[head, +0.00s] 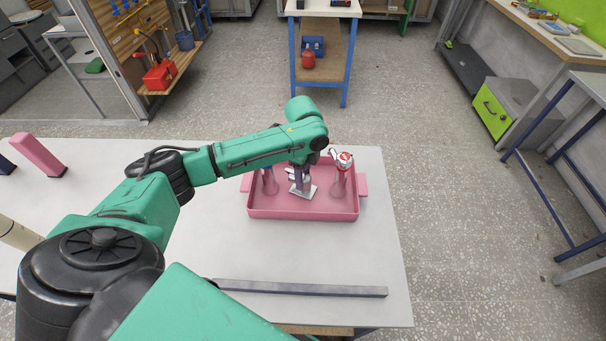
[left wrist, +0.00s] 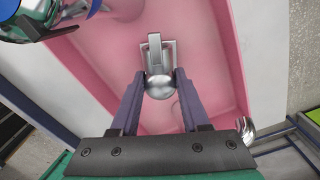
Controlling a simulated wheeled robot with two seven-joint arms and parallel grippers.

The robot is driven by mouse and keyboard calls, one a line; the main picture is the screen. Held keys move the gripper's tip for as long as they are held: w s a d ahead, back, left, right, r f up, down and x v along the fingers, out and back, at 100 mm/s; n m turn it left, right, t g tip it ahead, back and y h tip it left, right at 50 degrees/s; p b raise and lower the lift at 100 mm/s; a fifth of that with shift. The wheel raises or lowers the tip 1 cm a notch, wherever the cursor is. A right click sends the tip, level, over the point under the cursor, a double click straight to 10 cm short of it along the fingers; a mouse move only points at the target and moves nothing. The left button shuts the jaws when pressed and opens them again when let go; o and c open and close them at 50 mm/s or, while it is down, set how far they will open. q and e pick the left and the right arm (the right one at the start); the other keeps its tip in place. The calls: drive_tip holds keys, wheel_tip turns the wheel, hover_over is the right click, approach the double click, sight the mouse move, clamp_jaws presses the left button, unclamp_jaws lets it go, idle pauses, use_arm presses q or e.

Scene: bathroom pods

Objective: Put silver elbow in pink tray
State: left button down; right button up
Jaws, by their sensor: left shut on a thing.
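The silver elbow (head: 302,191) is a metal piece with a rounded knob and a flat, framed end. My left gripper (head: 301,178) reaches down over the pink tray (head: 300,214) and is shut on the elbow. In the left wrist view the elbow (left wrist: 159,86) sits between the two fingertips, with the pink floor of the tray (left wrist: 212,50) behind it. The elbow is inside the tray's outline; I cannot tell whether it touches the floor. My right gripper is not in view.
A grey bar (head: 300,289) lies along the table's front. A pink block (head: 38,155) is at the far left. The table right of the tray is bare.

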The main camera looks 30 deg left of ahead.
sight(304, 176)
use_arm(q)
drive_tip(key=shift+d, duration=0.15)
drive_tip(key=c, duration=0.6)
unclamp_jaws()
drive_tip(key=shift+f, duration=0.1)
drive_tip(key=shift+o, duration=1.1)
wheel_tip(304, 176, up, 12)
drive_tip(key=b, duration=0.1)
drive_tip(key=shift+r, duration=0.2)
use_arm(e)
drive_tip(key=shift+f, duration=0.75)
